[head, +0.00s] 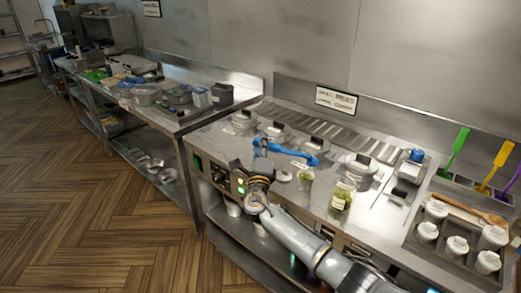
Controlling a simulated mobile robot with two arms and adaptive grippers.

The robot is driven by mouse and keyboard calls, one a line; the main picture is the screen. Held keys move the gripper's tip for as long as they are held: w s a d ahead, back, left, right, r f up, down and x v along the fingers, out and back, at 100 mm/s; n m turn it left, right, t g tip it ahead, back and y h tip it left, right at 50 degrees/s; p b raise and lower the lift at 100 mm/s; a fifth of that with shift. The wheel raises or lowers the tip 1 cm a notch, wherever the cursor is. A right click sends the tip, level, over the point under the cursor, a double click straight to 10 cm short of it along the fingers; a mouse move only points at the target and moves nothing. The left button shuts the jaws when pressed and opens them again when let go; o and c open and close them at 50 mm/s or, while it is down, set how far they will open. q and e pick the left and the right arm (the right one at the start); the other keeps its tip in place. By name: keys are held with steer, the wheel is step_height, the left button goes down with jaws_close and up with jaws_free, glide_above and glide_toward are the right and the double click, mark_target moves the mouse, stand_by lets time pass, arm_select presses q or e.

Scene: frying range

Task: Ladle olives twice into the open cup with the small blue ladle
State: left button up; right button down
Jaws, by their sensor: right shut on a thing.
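My right gripper (261,164) is shut on the small blue ladle (290,152) and holds it above the front part of the steel counter. The ladle reaches to the right from the gripper, its far end over the area behind a small clear cup (305,179). The clear cup looks open, with a little green in it. To its right stands a larger clear jar of green olives (342,196) with a pale label. I cannot tell whether the ladle holds anything. My left gripper is not in view.
Several lidded steel wells (312,143) line the counter behind the ladle. A small white round thing (284,176) lies left of the cup. White cups (458,246) stand in a tray at the right, below green, yellow and purple utensils (454,150). Another steel table stands at left.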

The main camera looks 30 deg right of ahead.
steer(key=d+r+m+p, duration=0.1)
steer(key=r, duration=0.1)
steer(key=s+d+r+m+g+h, duration=0.1)
steer(key=m, duration=0.1)
steer(key=d+r+m+p, duration=0.1)
steer(key=r, duration=0.1)
steer(key=shift+s+d+r+m+g+p, duration=0.25)
steer(key=shift+d+r+m+g+p, duration=0.05)
steer(key=shift+m, duration=0.1)
steer(key=s+d+r+m+g+p, duration=0.1)
steer(key=s+d+r+m+p, duration=0.1)
steer(key=d+m, duration=0.3)
steer(key=s+d+r+m+g+p, duration=0.2)
steer(key=s+d+m+p, duration=0.1)
steer(key=d+m+p, duration=0.2)
steer(key=shift+d+r, duration=0.4)
steer(key=shift+d, duration=0.85)
